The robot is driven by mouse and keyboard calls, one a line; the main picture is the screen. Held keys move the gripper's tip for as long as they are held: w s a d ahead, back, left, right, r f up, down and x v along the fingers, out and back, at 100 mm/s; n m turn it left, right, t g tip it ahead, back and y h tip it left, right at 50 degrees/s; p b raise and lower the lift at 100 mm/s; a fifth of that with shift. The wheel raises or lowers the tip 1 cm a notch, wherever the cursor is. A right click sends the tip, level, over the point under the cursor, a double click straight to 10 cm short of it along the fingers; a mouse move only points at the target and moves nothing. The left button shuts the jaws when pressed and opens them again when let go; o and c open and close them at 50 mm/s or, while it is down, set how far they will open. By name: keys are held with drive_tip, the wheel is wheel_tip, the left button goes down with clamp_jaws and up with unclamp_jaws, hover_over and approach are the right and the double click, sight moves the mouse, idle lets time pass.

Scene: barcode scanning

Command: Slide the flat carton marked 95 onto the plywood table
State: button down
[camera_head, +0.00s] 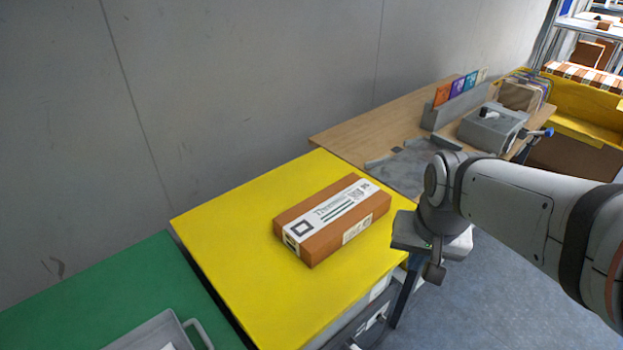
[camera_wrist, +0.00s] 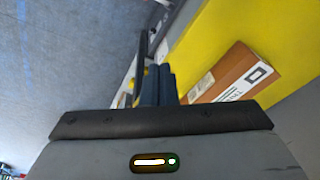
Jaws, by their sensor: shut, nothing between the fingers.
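A flat brown carton (camera_head: 330,240) with a white printed label lies on the yellow table top (camera_head: 235,220); I cannot read a 95 on it. It also shows in the wrist view (camera_wrist: 222,72), right of centre. The plywood table (camera_head: 385,130) stands beyond the yellow top, against the wall. My gripper (camera_head: 434,273) is just right of the yellow top's edge, apart from the carton. It is shut and empty; its fingers are small in the head view.
A grey plate with raised strips (camera_head: 405,168) lies on the plywood near the yellow top. Behind it stand a grey rack (camera_head: 455,108) with coloured cards and a grey device (camera_head: 492,128). A green table (camera_head: 110,285) with a grey tray (camera_head: 160,335) is at lower left.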

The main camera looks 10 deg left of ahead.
drive_tip(key=w+a+m+p, duration=0.1)
drive_tip(key=w+a+m, duration=0.1)
drive_tip(key=w+a, duration=0.4)
drive_tip(key=m+g+p, duration=0.2)
drive_tip(key=m+p, duration=0.1)
drive_tip(key=m, duration=0.2)
hover_over(288, 254)
drive_tip(key=s+a, duration=0.3)
wheel_tip(288, 254, down, 10)
drive_tip(key=f, duration=0.6)
drive_tip(key=f+p, duration=0.1)
drive_tip(key=f, duration=0.2)
drive_tip(key=shift+s+d+f, duration=0.2)
drive_tip(key=shift+d, duration=0.15)
drive_tip(key=shift+w+d+p, duration=0.45)
drive_tip(key=shift+w+d, duration=0.35)
drive_tip(key=shift+w, duration=0.2)
drive_tip(key=shift+w+d, duration=0.5)
drive_tip(key=shift+w, duration=0.05)
drive_tip(key=shift+w+a, duration=0.1)
